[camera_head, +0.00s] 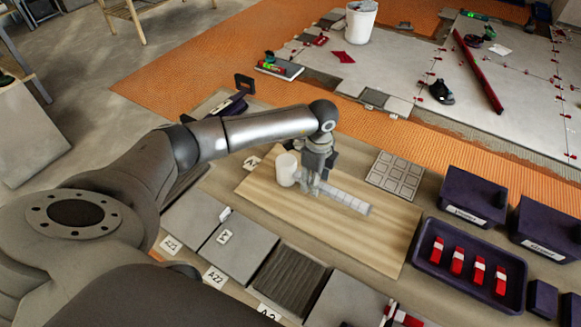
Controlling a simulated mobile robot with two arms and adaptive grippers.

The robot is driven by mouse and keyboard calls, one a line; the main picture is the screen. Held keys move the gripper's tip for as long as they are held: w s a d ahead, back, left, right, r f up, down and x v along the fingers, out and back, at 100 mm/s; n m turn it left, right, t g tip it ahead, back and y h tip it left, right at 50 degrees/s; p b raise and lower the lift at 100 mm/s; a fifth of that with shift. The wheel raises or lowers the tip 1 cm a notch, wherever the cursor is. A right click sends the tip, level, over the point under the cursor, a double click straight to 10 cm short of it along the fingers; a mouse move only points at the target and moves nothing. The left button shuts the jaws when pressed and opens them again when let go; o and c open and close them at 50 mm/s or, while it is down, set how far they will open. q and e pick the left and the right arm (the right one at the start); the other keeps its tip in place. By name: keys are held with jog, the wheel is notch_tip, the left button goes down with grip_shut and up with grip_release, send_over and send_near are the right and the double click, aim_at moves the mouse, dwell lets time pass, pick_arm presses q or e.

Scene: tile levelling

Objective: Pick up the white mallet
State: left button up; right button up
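The white mallet (286,170) lies on the pale wooden board (385,247). Its round white head is at the left and its light, ribbed handle runs to the lower right. My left gripper (314,186) points down over the handle, close to the head. Its fingers overlap the handle in the picture, and I cannot tell whether they are open or closed around it. My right gripper is not in view.
A grey square panel (396,176) lies at the board's far side. A dark tray (427,268) with several red-and-white pieces and lidded dark boxes (470,197) stand to the right. Grey tiles (240,247) line the near side. A white bucket (360,22) stands behind.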

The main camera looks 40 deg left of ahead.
pick_arm(q)
jog(key=shift+f, duration=0.15)
jog(key=shift+c, duration=0.3)
grip_shut()
